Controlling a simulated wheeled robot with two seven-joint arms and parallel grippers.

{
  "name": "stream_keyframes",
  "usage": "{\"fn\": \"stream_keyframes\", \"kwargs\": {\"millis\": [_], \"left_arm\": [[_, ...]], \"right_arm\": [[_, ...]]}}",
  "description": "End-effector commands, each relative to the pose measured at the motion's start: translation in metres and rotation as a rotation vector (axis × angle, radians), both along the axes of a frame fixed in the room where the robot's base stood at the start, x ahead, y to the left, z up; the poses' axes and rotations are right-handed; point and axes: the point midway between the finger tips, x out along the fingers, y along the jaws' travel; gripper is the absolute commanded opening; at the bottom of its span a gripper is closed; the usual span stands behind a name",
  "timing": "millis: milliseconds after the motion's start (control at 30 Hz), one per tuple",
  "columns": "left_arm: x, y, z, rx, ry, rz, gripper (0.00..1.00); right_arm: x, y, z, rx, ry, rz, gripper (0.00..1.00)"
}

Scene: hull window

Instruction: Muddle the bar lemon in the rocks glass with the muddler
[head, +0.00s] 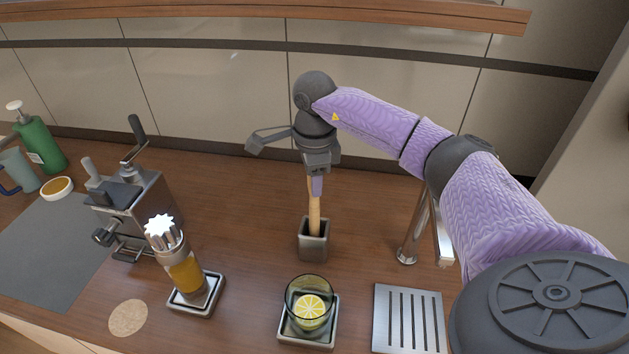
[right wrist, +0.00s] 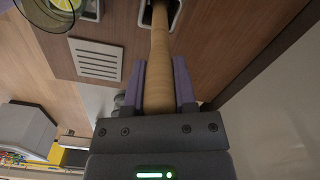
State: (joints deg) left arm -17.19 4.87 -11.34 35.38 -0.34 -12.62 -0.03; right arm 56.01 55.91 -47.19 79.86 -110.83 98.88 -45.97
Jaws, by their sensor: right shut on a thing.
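The wooden muddler (head: 314,215) stands upright in a square metal holder (head: 313,245) in the middle of the counter. My right gripper (head: 316,190) is above the holder and shut on the muddler's upper part. In the right wrist view the muddler (right wrist: 158,60) runs between the two purple fingers (right wrist: 158,88), its far end inside the holder. The rocks glass (head: 310,303) stands on a square tray in front of the holder, with the yellow lemon (head: 310,312) inside. The glass is partly visible at the top left of the right wrist view (right wrist: 45,12). My left gripper is not in view.
A slotted metal drip grate (head: 409,318) and a chrome post (head: 407,250) are to the right. To the left stand an amber shaker-like vessel (head: 184,270) on a tray, a cork coaster (head: 128,317), a metal press (head: 135,200), a grey mat (head: 45,245) and a green bottle (head: 40,145).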

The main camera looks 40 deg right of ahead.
Motion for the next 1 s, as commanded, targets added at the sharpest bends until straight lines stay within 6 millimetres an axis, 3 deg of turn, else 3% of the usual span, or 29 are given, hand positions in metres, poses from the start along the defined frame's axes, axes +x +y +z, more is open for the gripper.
{"fn": "stream_keyframes", "kwargs": {"millis": [367, 1000], "left_arm": [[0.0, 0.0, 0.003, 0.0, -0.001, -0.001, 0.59], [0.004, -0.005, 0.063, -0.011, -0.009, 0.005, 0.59]], "right_arm": [[0.0, 0.0, 0.004, 0.0, 0.0, 0.0, 0.0], [0.0, 0.0, 0.072, 0.0, -0.001, 0.0, 0.0]]}}
